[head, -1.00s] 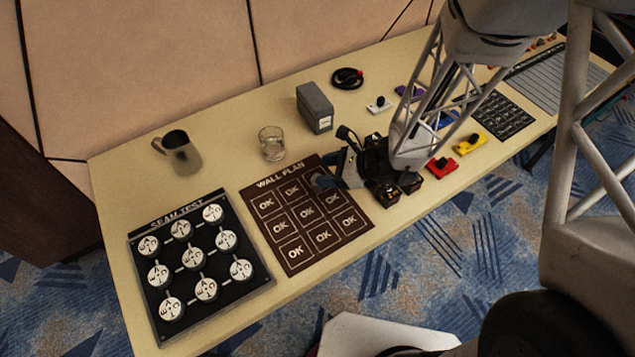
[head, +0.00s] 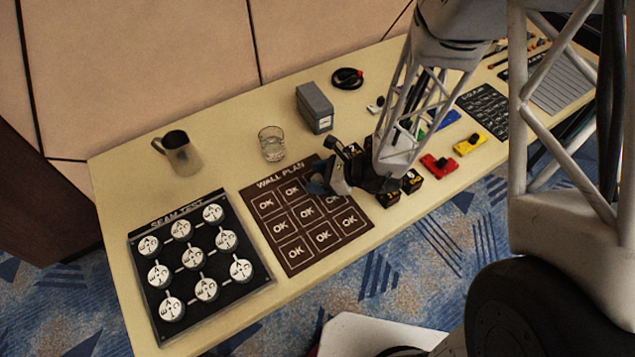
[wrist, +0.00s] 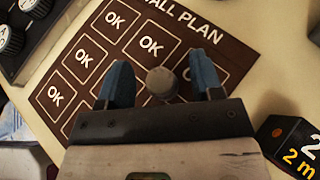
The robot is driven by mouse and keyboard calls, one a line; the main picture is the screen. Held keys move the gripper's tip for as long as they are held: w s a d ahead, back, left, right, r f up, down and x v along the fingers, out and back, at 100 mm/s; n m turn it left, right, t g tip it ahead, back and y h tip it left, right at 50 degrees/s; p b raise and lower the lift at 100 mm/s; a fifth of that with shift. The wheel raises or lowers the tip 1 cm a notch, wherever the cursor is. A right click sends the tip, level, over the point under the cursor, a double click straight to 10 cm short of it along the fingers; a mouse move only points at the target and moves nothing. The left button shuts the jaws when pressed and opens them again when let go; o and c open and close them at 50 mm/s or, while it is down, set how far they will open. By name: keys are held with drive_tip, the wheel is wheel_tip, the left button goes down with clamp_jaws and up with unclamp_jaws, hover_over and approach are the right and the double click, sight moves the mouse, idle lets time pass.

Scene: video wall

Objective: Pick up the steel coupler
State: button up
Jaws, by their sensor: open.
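A round grey metal piece, which looks like the steel coupler (wrist: 162,82), shows in the wrist view over the brown wall plan board (wrist: 130,35). It lies between the two blue fingertips of my gripper (wrist: 160,84), with a gap on each side. I cannot tell how far above or below the fingertips its top is. In the head view my gripper (head: 318,184) is low over the upper right part of the wall plan board (head: 283,262). There the coupler is hidden by the gripper and arm.
Black blocks with yellow numbers (head: 411,182) stand close right of the gripper. The seam test board (head: 236,278) with several white discs is at left. A glass (head: 272,144), a metal mug (head: 181,154) and a grey box (head: 315,108) stand behind. Red (head: 437,166) and yellow clamps (head: 470,145) lie right.

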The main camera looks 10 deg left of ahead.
sight(318, 177)
drive_tip(key=c, duration=1)
drive_tip(key=shift+r, duration=0.2)
drive_tip(key=shift+r, duration=1.65)
drive_tip(key=s+d+r, duration=0.1)
drive_tip(key=s+d, duration=0.7)
drive_tip(key=s, duration=0.5)
drive_tip(key=shift+s+d+r, duration=0.15)
drive_tip(key=shift+s+d, duration=0.05)
drive_tip(key=shift+d, duration=0.2)
